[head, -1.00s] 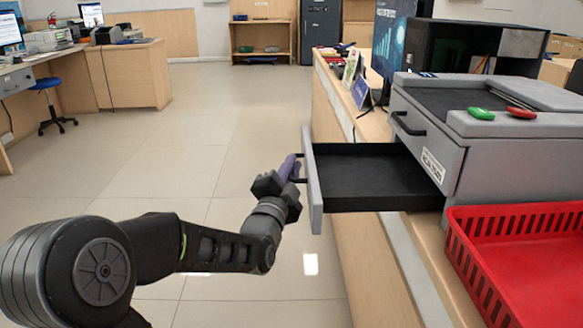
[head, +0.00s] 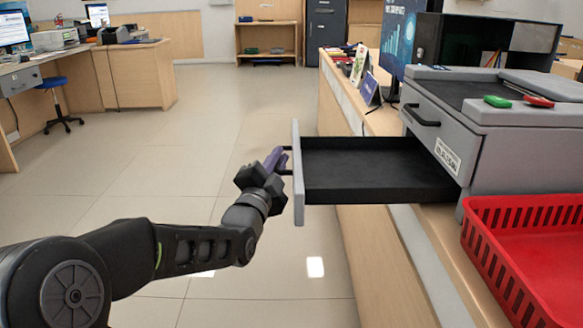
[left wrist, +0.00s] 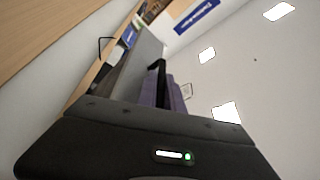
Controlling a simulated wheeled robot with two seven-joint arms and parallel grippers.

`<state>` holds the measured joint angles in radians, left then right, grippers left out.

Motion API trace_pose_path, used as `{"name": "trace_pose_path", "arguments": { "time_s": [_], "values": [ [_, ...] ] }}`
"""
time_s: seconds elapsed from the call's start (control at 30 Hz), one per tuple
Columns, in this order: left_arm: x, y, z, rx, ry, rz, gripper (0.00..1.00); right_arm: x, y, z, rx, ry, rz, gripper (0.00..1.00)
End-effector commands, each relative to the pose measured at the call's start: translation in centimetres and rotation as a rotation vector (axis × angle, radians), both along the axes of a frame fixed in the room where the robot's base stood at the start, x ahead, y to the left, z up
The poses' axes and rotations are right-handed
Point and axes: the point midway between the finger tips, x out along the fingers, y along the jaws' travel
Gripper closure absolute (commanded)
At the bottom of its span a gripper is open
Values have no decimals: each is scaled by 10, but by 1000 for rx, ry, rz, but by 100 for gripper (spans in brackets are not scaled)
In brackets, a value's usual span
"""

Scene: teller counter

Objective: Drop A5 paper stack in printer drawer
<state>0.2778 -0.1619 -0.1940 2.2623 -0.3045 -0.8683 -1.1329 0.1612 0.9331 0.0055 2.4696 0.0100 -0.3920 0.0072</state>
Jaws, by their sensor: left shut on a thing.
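The grey printer (head: 500,130) stands on the counter at the right in the head view. Its lower drawer (head: 375,170) is pulled out to the left and its black inside looks empty. My left gripper (head: 276,160) is shut on the drawer's handle (head: 287,160), at the outer side of the drawer's front panel (head: 299,185). In the left wrist view the purple fingers (left wrist: 175,95) show beside the grey drawer front (left wrist: 143,60). I see no A5 paper stack in these frames. My right gripper is not in view.
A red basket (head: 472,232) stands on the counter in front of the printer. A green (head: 497,101) and a red object (head: 539,101) lie on the printer top. A small sign (head: 371,90) stands behind it. The floor left of the counter is clear.

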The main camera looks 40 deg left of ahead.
Motion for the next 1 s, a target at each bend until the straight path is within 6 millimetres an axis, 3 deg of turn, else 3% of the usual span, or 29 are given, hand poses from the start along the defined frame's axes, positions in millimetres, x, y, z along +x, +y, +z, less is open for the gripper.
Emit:
{"name": "trace_pose_path", "arguments": {
  "time_s": [0.27,0.3,0.37,0.67,0.83,1.0],
  "values": [
    [-1,1,-1,0,5,0,100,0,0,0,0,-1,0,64],
    [-1,1,-1,0,5,0,86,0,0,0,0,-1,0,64],
    [-1,1,-1,0,5,0,81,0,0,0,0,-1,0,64],
    [-2,1,0,0,2,0,80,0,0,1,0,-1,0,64],
    [-15,-3,-2,0,2,1,80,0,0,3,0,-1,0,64],
    [-40,-11,-7,1,2,2,80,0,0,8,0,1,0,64]
  ]
}}
